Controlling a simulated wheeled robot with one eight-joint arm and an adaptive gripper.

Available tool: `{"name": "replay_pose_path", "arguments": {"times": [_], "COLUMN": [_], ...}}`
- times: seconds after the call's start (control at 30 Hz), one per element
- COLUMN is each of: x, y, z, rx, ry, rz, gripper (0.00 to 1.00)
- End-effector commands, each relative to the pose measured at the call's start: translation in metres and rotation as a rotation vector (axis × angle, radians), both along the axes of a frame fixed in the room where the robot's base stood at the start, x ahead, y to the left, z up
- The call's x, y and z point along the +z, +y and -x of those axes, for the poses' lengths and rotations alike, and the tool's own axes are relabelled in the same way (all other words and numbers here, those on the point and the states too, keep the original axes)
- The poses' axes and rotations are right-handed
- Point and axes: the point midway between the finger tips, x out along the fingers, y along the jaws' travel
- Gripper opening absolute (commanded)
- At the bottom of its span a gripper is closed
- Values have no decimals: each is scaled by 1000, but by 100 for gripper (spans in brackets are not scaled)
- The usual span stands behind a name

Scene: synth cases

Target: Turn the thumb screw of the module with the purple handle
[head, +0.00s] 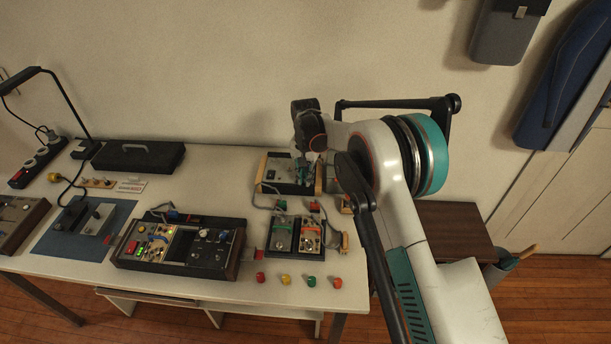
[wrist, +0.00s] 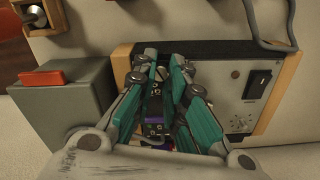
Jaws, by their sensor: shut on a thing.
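The module with the purple handle (wrist: 155,129) shows as a narrow dark panel between my gripper's fingers in the wrist view, with bits of purple on it. It sits in a black rack with wooden side cheeks, which also shows in the head view. My gripper (wrist: 163,80) has teal fingers brought close together over this module. It is shut on a small part at the module's face, apparently the thumb screw, which the fingers hide. In the head view my gripper (head: 304,168) is at the rack, and my arm hides the module.
Right of the fingers is a grey panel (wrist: 228,98) with a black switch and dial. A grey box (wrist: 62,115) with an orange top piece stands left. A grey cable (wrist: 268,42) loops behind the rack. Small modules (head: 297,235) and several coloured knobs lie in front.

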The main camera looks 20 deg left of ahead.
Motion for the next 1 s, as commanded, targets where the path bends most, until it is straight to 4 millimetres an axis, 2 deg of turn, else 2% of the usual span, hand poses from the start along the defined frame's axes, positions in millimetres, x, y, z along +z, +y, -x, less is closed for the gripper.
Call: {"name": "replay_pose_path", "arguments": {"times": [0.43,0.47,0.5,0.53,0.57,0.87,1.0], "x": [0,0,0,0,0,0,8], "y": [0,0,0,0,0,0,0], "z": [0,0,0,0,0,0,0], "rx": [-9,-9,-9,-9,-9,-8,-8], "ry": [0,0,0,0,0,0,0], "rz": [0,0,0,0,0,0,0], "gripper": [0,17,26,33,35,35,35]}}
